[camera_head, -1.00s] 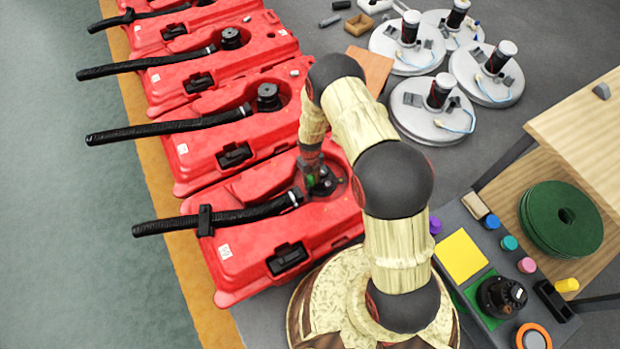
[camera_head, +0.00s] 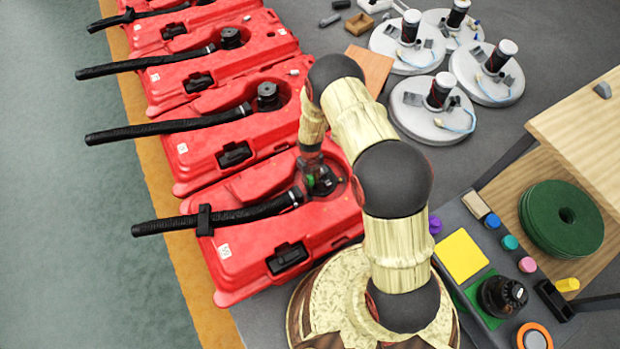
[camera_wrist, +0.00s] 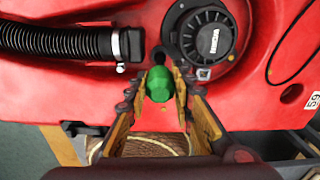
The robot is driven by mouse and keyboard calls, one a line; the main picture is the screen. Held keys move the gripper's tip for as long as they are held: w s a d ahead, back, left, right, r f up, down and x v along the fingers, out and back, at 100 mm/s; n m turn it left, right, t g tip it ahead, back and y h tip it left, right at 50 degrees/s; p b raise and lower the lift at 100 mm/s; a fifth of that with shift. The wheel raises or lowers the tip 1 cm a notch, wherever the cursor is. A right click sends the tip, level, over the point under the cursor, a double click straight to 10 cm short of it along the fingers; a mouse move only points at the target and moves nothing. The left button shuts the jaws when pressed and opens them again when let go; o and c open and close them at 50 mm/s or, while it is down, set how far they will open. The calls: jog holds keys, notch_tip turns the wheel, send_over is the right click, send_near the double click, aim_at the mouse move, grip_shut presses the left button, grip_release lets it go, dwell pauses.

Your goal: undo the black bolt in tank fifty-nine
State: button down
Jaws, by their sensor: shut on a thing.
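Tank fifty-nine is the nearest red tank (camera_head: 245,262). Its label 59 (camera_wrist: 313,100) shows at the right edge of the wrist view. A round black motor (camera_wrist: 207,38) sits in the tank's recess, beside a ribbed black hose (camera_wrist: 55,41). My gripper (camera_wrist: 161,80) is shut on a green-handled tool (camera_wrist: 160,86). A small dark part (camera_wrist: 158,56) shows just beyond the green end. I cannot tell whether it is the tool's tip or the black bolt, and no bolt shows clearly. In the head view my gripper (camera_head: 318,178) is low over the tank, beside the motor.
More red tanks (camera_head: 205,150) with black hoses stand in a row behind. White round lids (camera_head: 430,120) lie at the back right. A control panel with a yellow pad (camera_head: 461,256) and a stack of green discs (camera_head: 545,225) stand at the right.

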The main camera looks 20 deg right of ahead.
jog(key=shift+f, duration=0.55)
dwell(0.4)
jog(key=n, duration=1)
jog(key=shift+s+a, duration=0.1)
jog(key=shift+n, duration=0.3)
jog(key=n, duration=0.2)
jog(key=shift+r+n, duration=0.1)
jog(key=shift+n, duration=0.3)
jog(key=shift+m, duration=0.8)
jog(key=shift+r+p, duration=1.55)
jog(key=shift+r, duration=1)
